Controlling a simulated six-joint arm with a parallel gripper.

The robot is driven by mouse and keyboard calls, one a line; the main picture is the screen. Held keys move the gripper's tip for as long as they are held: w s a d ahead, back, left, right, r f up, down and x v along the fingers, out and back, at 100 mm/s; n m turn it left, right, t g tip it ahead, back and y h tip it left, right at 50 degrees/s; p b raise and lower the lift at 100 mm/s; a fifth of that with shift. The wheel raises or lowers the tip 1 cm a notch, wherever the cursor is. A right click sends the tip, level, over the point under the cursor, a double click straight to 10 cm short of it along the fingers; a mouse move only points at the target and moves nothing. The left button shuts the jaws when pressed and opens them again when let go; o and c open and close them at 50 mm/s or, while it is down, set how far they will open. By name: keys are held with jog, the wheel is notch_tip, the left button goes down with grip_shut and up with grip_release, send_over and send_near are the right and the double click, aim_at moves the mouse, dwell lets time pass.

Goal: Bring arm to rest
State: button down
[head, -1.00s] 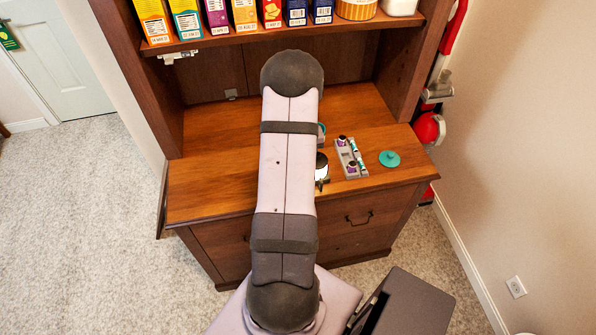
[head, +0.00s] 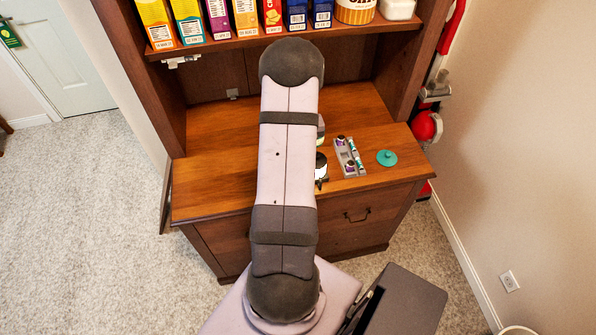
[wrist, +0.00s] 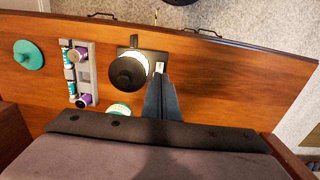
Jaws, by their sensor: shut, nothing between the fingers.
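My arm (head: 287,165) stretches over the brown hutch counter in the head view and hides its own gripper there. In the wrist view my gripper (wrist: 161,72) is a dark wedge with its fingers together and nothing between them. It appears just right of a white appliance with a round black top (wrist: 128,72); I cannot tell whether they touch. The appliance (head: 321,165) also shows partly beside my arm in the head view.
A grey tray (head: 345,158) holds several small purple and teal containers. A teal lid (head: 386,158) lies to its right. A teal-and-white round item (wrist: 119,109) sits near the appliance. Several boxes (head: 187,18) stand on the shelf above. The counter's left part (head: 215,190) is clear.

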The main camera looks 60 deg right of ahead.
dwell(0.3)
jog(key=s+a+f+m+g+y, duration=0.1)
jog(key=s+a, duration=0.3)
jog(key=a, duration=0.3)
jog(key=s+a+m+g+y, duration=0.1)
jog(key=s+a+y, duration=0.15)
jog(key=a, duration=0.55)
jog(key=w+a+r+n+h, duration=0.1)
jog(key=w+a+r+n, duration=0.1)
jog(key=a, duration=0.6)
jog(key=w+a+r+n+t+h, duration=0.1)
jog(key=w+a+r+n, duration=0.1)
jog(key=a+r+n, duration=0.3)
jog(key=w+a+r+n+t+h, duration=0.1)
jog(key=a+r+n, duration=0.3)
jog(key=a, duration=0.7)
notch_tip(320, 180, up, 2)
jog(key=shift+w, duration=0.55)
jog(key=shift+h, duration=0.25)
